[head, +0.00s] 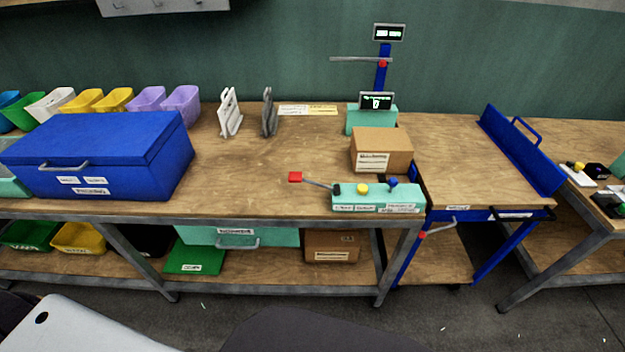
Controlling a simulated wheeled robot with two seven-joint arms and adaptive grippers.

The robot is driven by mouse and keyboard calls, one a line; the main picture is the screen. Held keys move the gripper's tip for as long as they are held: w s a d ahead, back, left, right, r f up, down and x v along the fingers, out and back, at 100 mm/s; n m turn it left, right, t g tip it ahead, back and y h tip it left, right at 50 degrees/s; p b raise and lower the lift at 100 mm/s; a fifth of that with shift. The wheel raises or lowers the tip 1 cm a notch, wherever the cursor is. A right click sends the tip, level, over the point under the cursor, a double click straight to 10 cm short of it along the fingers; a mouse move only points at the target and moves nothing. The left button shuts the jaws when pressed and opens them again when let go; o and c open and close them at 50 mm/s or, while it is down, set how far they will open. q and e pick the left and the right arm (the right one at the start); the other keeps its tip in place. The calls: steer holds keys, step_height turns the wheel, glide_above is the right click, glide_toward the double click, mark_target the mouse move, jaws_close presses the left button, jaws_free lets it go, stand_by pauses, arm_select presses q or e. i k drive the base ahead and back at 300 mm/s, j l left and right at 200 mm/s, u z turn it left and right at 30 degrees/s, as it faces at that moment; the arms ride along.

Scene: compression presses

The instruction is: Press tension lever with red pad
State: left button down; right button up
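The pad sits above the bench top. The box carries a yellow button (362,188), a blue knob (393,182) and a dark part at its left end. Labels run along its front, too small to read. Neither of my grippers shows in the head view.
A cardboard box (381,149) stands behind the control box. A blue toolbox (100,155) fills the bench's left part. A press with a display (376,101) stands at the back. A blue-sided cart (470,170) adjoins on the right. The bench (250,180) left of the lever is clear.

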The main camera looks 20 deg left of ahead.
mark_target(294, 177)
steer(key=k+l, duration=0.1)
steer(key=l, duration=0.25)
steer(key=k+l, duration=0.15)
steer(key=l, duration=0.15)
steer(key=k+l, duration=0.1)
steer(key=l, duration=0.25)
steer(key=k+l, duration=0.15)
steer(key=l, duration=0.2)
